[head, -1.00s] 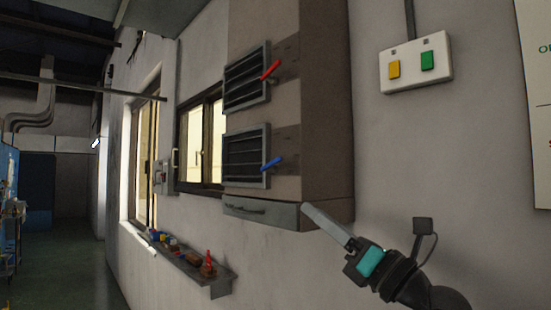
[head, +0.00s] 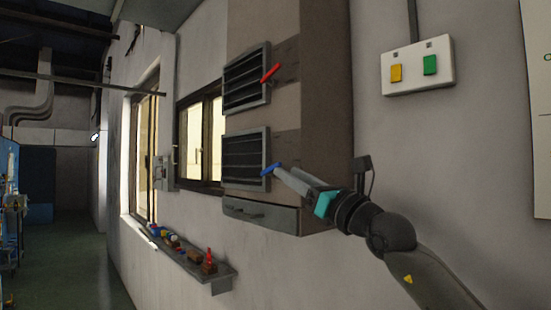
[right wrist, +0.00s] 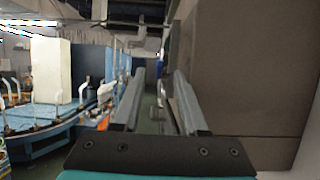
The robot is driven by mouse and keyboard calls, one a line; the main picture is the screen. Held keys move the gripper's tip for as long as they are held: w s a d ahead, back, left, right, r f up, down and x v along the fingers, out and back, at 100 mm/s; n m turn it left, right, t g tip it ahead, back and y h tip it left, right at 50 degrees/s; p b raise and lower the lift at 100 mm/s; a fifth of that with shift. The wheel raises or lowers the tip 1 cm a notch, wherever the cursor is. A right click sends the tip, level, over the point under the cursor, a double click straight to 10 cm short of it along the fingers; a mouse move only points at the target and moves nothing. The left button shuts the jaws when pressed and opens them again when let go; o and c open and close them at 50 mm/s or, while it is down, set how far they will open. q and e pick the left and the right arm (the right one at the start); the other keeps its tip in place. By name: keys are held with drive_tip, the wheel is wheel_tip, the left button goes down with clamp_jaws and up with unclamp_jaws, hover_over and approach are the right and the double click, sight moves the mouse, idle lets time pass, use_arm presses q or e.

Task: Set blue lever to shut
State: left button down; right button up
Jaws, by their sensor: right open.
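The blue lever (head: 267,170) is at the right edge of the lower louvred vent (head: 245,160) on the wall cabinet in the head view. Its visible part tilts up to the right, and its outer end is partly hidden by my gripper. My right gripper (head: 280,174) is open, with its fingertips at the lever's outer end; I cannot tell whether they touch it. My left gripper is not in view.
A red lever (head: 270,73) sits on the upper vent (head: 246,80). A drawer (head: 262,214) is below the vents. A switch box (head: 418,83) with yellow and green buttons is on the wall at right. A shelf (head: 190,262) with small items juts out lower left.

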sight(275, 164)
drive_tip(key=shift+p+x, duration=1.05)
drive_tip(key=shift+x, duration=2)
drive_tip(key=shift+c, duration=0.2)
clamp_jaws()
